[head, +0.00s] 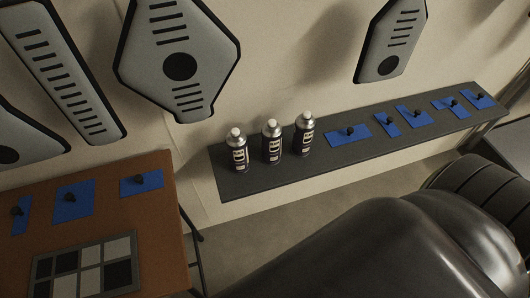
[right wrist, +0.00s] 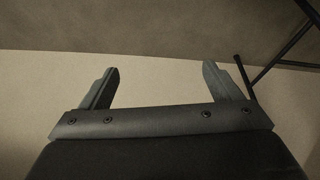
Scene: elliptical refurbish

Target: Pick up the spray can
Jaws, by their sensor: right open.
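Three spray cans with dark bodies, pale labels and white caps stand upright in a row on a dark shelf (head: 290,172): a left can (head: 238,152), a middle can (head: 272,143) and a right can (head: 304,135). My right gripper (right wrist: 160,82) shows in the right wrist view with its two fingers wide apart and nothing between them. It faces bare floor and wall, and no can is in that view. A large dark arm part of mine fills the lower right of the head view. My left gripper is not in view.
Blue cloths with dark knobs, one of them here (head: 348,134), lie along the shelf right of the cans. A brown table (head: 160,210) with blue cloths and a checkered panel (head: 84,270) stands at the left. Grey panels (head: 180,65) hang on the wall. A thin table leg (right wrist: 285,45) shows in the right wrist view.

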